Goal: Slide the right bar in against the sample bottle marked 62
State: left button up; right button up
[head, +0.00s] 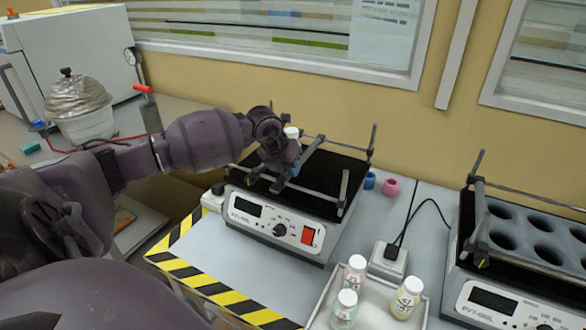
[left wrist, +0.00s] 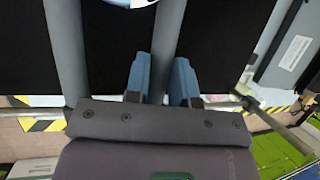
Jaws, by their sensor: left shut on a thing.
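The shaker (head: 275,228) in the middle of the head view has a black platform framed by rails. My left gripper (head: 283,168) is over this platform. In the left wrist view its two blue fingers (left wrist: 162,80) stand on either side of a grey bar (left wrist: 170,35), and it is shut on that bar. A second grey bar (left wrist: 65,45) runs alongside, to the left in that view. A bottle with a white cap (head: 291,132) shows just behind the gripper, mostly hidden; its number cannot be read. My right gripper is not in view.
A tray (head: 322,300) with three capped bottles stands in front. A second shaker (head: 480,270) with round holes is at the right. A power socket (head: 388,260) sits between the shakers.

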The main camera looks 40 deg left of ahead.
pick_arm(q)
jog(key=o, duration=0.9)
jog(key=p+v, duration=0.1)
jog(key=v, duration=0.9)
jog(key=shift+s+r, duration=0.2)
jog(key=shift+r, duration=0.15)
